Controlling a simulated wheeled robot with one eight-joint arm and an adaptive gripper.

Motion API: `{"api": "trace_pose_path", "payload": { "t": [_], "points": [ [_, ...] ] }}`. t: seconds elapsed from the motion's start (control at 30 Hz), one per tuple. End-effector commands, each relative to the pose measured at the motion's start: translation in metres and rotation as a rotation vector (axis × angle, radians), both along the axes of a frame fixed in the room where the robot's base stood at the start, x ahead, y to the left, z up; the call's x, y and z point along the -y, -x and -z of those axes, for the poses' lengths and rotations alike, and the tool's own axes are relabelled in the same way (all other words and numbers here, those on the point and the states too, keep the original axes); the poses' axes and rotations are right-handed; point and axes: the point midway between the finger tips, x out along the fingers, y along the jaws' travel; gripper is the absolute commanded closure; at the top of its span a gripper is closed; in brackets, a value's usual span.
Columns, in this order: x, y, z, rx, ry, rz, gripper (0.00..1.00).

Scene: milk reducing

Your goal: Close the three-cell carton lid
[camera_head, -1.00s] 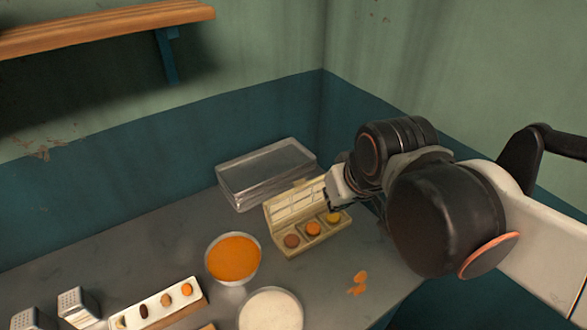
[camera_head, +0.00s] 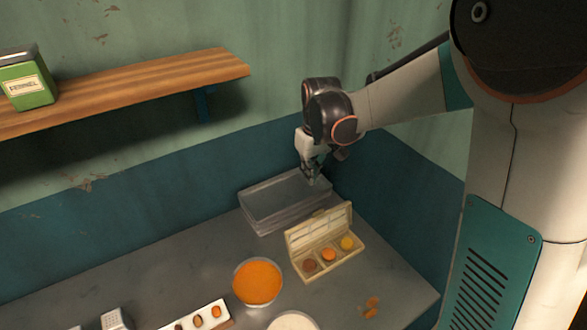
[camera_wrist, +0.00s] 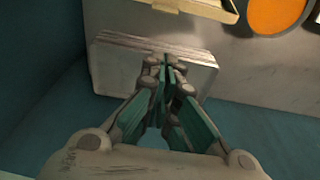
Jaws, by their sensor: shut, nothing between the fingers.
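The three-cell carton (camera_head: 335,262) is pale yellow and stands on the grey table. Its lid (camera_head: 319,228) is up, tilted back on the wall side. The cells hold a brown piece (camera_head: 309,265), an orange piece (camera_head: 328,255) and a yellow piece (camera_head: 347,243). My gripper (camera_head: 311,181) is shut and empty, pointing down over the right end of the grey tray, behind the carton and apart from it. In the wrist view my gripper (camera_wrist: 166,68) covers part of the tray; only an edge of the carton (camera_wrist: 195,8) shows at the top.
The grey rectangular tray or box (camera_head: 285,205) lies against the back wall. A bowl of orange stuff (camera_head: 257,283) and a white bowl (camera_head: 293,322) are left of and in front of the carton. Orange bits (camera_head: 371,307) lie at right. A wooden shelf (camera_head: 130,93) is above.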

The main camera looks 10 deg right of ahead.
Motion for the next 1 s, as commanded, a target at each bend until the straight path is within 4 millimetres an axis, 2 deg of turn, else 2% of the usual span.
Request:
{"api": "trace_pose_path", "payload": {
  "t": [0.1,0.37,0.9,0.93,1.0],
  "points": [
    [0.000,-0.012,0.007,-0.026,-0.001,-0.015,1.00],
    [0.000,-0.018,0.023,-0.042,-0.001,-0.026,1.00],
    [-0.003,-0.025,0.113,-0.041,0.000,-0.025,1.00],
    [-0.003,-0.025,0.117,-0.041,0.000,-0.025,1.00],
    [0.000,-0.015,0.112,-0.041,0.000,-0.024,1.00]
  ]
}}
